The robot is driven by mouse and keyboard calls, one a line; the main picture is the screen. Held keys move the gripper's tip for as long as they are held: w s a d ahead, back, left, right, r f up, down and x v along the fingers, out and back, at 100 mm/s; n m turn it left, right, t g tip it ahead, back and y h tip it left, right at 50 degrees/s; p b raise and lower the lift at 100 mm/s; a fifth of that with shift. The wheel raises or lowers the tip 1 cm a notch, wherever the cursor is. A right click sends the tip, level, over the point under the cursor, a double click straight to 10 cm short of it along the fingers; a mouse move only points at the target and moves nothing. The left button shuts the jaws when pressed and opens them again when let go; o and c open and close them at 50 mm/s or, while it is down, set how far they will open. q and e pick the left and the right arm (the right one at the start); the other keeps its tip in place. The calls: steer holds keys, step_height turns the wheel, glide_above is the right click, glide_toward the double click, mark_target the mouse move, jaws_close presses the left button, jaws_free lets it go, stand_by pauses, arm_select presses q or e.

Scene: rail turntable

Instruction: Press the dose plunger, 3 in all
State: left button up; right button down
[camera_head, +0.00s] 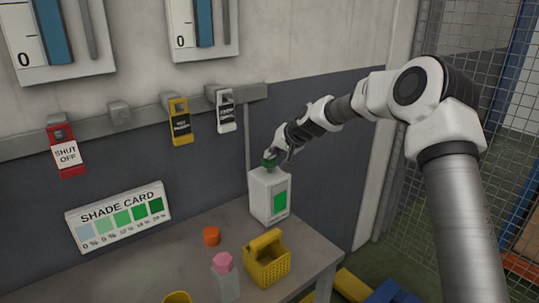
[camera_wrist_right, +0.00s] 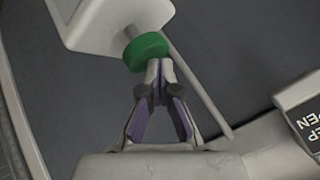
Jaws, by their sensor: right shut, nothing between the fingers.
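The dose dispenser is a white box (camera_head: 268,195) with a green panel on its front, standing at the back of the table. Its green plunger cap (camera_head: 269,161) sits on top, and it also shows in the right wrist view (camera_wrist_right: 146,52). There a short stem shows between the cap and the white body (camera_wrist_right: 110,22). My right gripper (camera_head: 273,152) is above the cap. Its fingers are shut and empty, with the tips (camera_wrist_right: 160,66) at the cap's edge; I cannot tell whether they touch it. My left gripper is in neither view.
The grey table (camera_head: 190,262) also holds a yellow basket (camera_head: 267,267), an orange cap (camera_head: 211,236) and a bottle with a pink top (camera_head: 225,275). A shade card (camera_head: 118,218) is behind. Tags hang from a wall rail (camera_head: 90,138). A mesh fence (camera_head: 475,80) is at right.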

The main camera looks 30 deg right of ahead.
mark_target(271, 161)
steer(key=shift+r+p, duration=1.35)
steer(key=shift+r, duration=0.25)
steer(key=shift+w, duration=0.1)
steer(key=shift+r, duration=0.2)
step_height(271, 161, up, 5)
steer(key=p, duration=0.4)
steer(key=shift+f, duration=0.2)
stand_by(0.6)
